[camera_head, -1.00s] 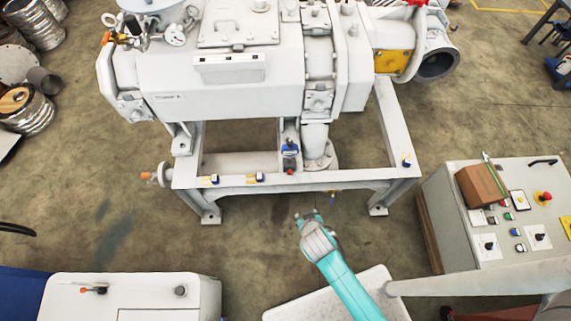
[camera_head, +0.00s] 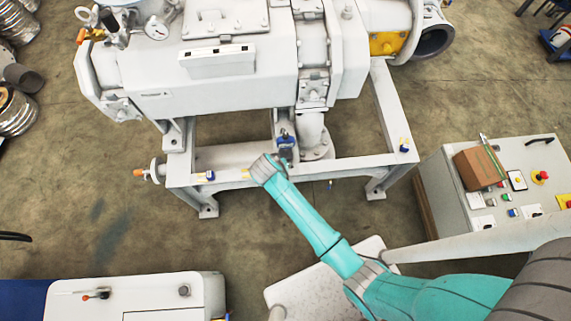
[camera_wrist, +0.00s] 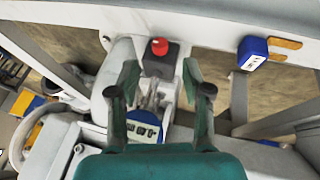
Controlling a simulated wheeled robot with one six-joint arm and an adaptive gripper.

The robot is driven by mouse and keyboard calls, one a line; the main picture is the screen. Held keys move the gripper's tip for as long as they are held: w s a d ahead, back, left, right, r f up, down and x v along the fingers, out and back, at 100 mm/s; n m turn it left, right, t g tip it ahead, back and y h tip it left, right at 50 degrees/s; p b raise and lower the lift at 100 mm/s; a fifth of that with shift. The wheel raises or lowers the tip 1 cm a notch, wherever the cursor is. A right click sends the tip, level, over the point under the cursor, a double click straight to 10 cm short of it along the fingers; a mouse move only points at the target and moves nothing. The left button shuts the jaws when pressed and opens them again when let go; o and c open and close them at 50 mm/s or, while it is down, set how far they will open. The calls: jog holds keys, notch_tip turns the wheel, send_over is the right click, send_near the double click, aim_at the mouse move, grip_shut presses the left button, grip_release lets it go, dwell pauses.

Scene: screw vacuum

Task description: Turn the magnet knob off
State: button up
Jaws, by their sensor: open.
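A round red knob (camera_wrist: 159,47) on a dark grey block (camera_wrist: 160,62) shows in the wrist view, just beyond and between the fingertips. It looks like the magnet knob. My gripper (camera_wrist: 160,72) is open, with one green finger on each side and nothing held. A blue box with a white label (camera_wrist: 145,130) shows between the finger bases. In the head view my gripper (camera_head: 267,167) is at the near beam of the white frame (camera_head: 340,178), beside a blue fitting (camera_head: 286,143). The red knob is not visible there.
A second blue box (camera_wrist: 253,53) with an orange tab sits on the beam, right in the wrist view. The large white vacuum machine (camera_head: 240,90) fills the back. A control cabinet (camera_head: 440,200) with a cardboard box (camera_head: 478,168) stands right. A white cabinet (camera_head: 135,295) stands front left.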

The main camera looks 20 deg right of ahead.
jog(key=shift+x, duration=3.15)
grip_shut()
